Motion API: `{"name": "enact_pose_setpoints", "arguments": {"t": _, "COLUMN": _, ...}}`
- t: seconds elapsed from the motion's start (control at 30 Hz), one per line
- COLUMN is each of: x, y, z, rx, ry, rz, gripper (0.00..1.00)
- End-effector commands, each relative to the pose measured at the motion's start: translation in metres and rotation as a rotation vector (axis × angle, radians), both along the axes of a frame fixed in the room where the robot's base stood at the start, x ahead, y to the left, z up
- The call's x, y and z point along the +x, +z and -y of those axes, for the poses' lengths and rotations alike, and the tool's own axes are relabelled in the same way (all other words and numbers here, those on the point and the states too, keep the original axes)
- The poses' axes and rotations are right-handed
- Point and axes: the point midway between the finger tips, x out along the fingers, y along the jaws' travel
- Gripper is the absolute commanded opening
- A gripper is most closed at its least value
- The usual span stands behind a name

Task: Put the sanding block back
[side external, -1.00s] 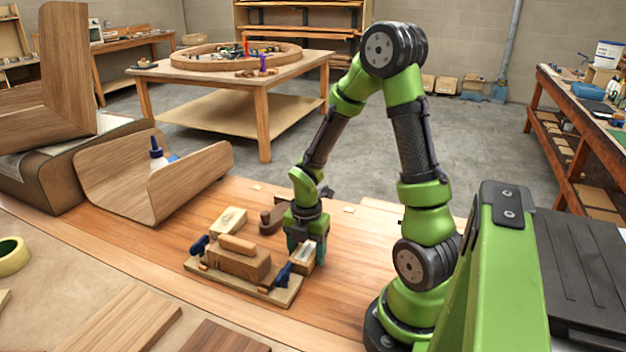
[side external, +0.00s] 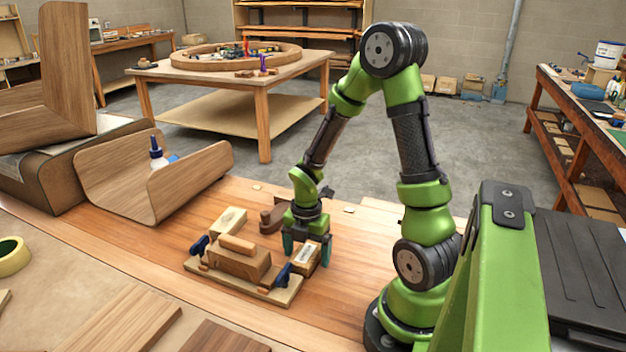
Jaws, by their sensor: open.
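A small wooden block with a pale printed label (side external: 306,258), which looks like the sanding block, stands on the bench at the right end of the clamped board (side external: 230,282). Whether it touches the board I cannot tell. My gripper (side external: 307,248) points down just above and behind this block. Its teal fingers are spread open, one toward each side of the block, and grip nothing visible. Part of the block's far side is hidden by the gripper. Another pale block (side external: 229,221) lies on the bench behind the clamped board.
A brown block with a dowel-like top (side external: 238,260) sits on the clamped board between blue clamps (side external: 283,275). A dark wooden hand plane (side external: 271,220) stands close behind my gripper. A bent wood shell (side external: 150,185) with a glue bottle (side external: 157,153) is at left.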

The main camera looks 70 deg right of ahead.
Motion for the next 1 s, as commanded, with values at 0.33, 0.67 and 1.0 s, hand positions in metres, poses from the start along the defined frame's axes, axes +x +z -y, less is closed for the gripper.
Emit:
{"name": "enact_pose_setpoints", "arguments": {"t": 0.33, "x": 0.001, "y": 0.071, "z": 0.001, "rx": -0.005, "ry": -0.003, "rz": 0.008, "gripper": 0.89}}
{"name": "enact_pose_setpoints", "arguments": {"t": 0.67, "x": 0.0, "y": 0.114, "z": 0.0, "rx": -0.002, "ry": -0.003, "rz": 0.004, "gripper": 0.89}}
{"name": "enact_pose_setpoints", "arguments": {"t": 1.0, "x": 0.005, "y": 0.159, "z": -0.047, "rx": 0.015, "ry": -0.55, "rz": 0.192, "gripper": 0.89}}
